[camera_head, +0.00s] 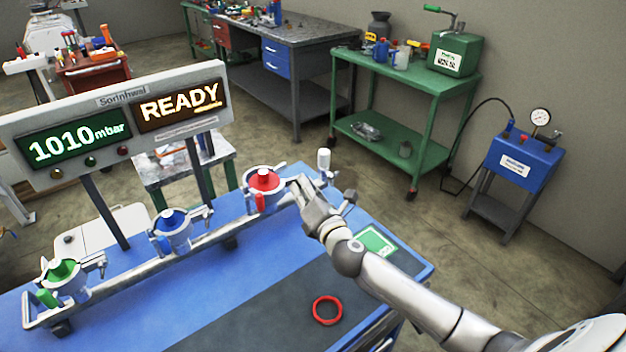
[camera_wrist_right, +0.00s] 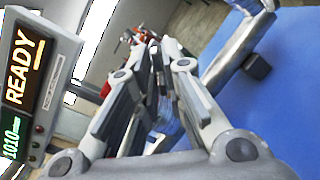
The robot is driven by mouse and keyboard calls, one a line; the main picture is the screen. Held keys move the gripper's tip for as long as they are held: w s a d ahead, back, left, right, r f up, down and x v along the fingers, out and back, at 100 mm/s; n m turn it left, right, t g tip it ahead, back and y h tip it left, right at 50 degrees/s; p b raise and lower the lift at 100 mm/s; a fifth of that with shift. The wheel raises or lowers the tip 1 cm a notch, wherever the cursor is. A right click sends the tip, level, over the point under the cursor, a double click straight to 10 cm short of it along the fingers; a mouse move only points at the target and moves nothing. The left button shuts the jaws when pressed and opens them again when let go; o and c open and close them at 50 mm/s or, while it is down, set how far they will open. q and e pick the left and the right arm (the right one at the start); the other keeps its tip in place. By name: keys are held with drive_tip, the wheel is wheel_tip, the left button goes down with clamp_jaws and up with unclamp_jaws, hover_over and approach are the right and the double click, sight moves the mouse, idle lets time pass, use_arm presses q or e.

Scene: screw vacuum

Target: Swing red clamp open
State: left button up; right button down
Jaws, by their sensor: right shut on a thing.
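The red clamp (camera_head: 265,181) sits at the far right end of the metal rail on the blue bench, a round metal ring with a red inside and a red grip at its front. My right gripper (camera_head: 297,186) reaches in from the right, its fingertips at the clamp's right side, where they hide its screw. In the right wrist view, the fingers of my right gripper (camera_wrist_right: 150,62) are close together, shut on a part of the clamp that is mostly hidden between them. My left gripper is in neither view.
A blue clamp (camera_head: 171,224) and a green clamp (camera_head: 62,272) sit on the same rail (camera_head: 130,262) to the left. A display panel (camera_head: 120,120) reads 1010 mbar and READY. A red ring (camera_head: 327,310) lies on the dark mat, with a green card (camera_head: 377,242) behind it.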

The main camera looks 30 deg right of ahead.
drive_tip(key=shift+s+a+m+h+p, duration=0.2)
drive_tip(key=shift+s+a+m+h, duration=0.15)
drive_tip(key=shift+s+h, duration=0.3)
drive_tip(key=shift+s+a+m+h+p, duration=0.15)
drive_tip(key=shift+s+a+m+h, duration=0.25)
drive_tip(key=shift+s, duration=0.4)
drive_tip(key=c, duration=1.6)
unclamp_jaws()
drive_tip(key=shift+c, duration=0.2)
drive_tip(key=s+a, duration=0.1)
drive_tip(key=s, duration=1.1)
drive_tip(key=shift+a, duration=0.3)
drive_tip(key=shift+w, duration=0.1)
drive_tip(key=shift+c, duration=0.4)
